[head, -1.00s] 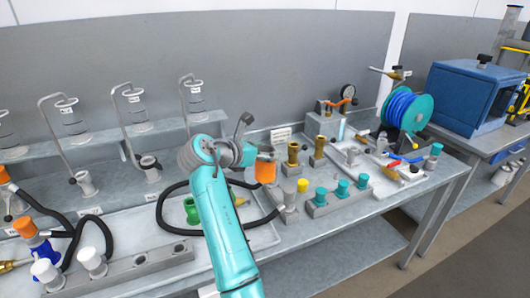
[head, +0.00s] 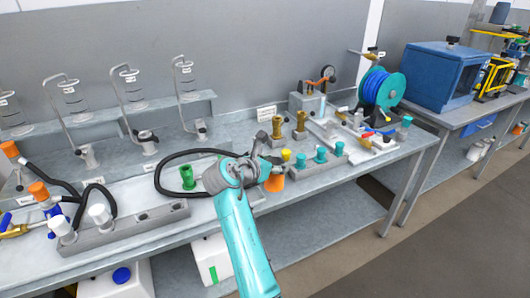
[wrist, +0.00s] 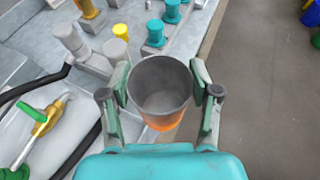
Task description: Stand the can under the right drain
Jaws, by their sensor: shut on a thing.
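My gripper (wrist: 163,88) is shut on the can (wrist: 160,85), an open grey cup with an orange outside. In the wrist view its mouth faces the camera and it looks empty. In the head view the orange can (head: 274,183) shows beside my gripper (head: 268,172), near the bench's front edge, seemingly above the bench. A brass valve with a green handle (wrist: 42,118) lies left of the can in the wrist view. I cannot tell which fitting is the right drain.
A block with teal caps (head: 320,155) stands just right of the can. A black hose (head: 165,170) loops left of it, around a green fitting (head: 187,177). Bent metal stands (head: 190,95) line the back. Open floor (head: 450,210) lies in front of the bench.

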